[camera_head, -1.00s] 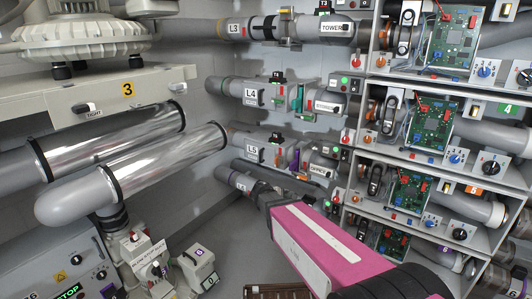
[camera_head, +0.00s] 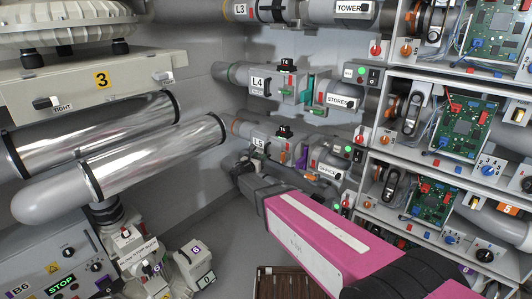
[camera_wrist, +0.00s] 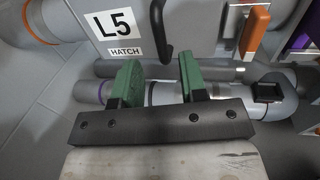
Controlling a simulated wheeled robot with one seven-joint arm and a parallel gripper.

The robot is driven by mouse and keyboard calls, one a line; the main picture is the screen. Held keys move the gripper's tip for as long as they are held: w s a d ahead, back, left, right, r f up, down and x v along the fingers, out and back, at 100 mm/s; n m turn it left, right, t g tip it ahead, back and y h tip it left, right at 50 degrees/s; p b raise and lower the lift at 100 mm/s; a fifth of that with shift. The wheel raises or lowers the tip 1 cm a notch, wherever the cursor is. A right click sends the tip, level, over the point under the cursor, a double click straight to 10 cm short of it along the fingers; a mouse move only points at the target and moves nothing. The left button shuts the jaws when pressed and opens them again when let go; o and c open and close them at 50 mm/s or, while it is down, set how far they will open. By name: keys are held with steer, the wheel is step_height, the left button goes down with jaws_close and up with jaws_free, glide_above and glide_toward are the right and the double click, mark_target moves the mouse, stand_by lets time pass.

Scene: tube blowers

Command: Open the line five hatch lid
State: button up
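The line five hatch, labelled L5 (camera_head: 259,143), is a grey box on the L5 pipe in the head view. In the wrist view its grey lid (camera_wrist: 200,25) fills the upper middle, with an L5 HATCH label and a dark hooked handle (camera_wrist: 165,40). The lid looks shut. My gripper (camera_wrist: 157,72) has two green fingers, apart with nothing between them. They are just below the handle in the picture; whether they touch the hatch I cannot tell. In the head view my gripper (camera_head: 243,170) is in front of the lower pipe, just below the L5 box, its fingers hard to see.
An orange lever (camera_wrist: 254,32) is right of the lid. Pipes run below it. The L4 hatch (camera_head: 258,83) is above, the OFFICE section (camera_head: 327,169) to the right. Shelves with circuit boards (camera_head: 455,125) stand at the right, shiny tubes (camera_head: 150,160) at the left.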

mark_target(263, 148)
steer(key=shift+x, duration=3.15)
jaws_close()
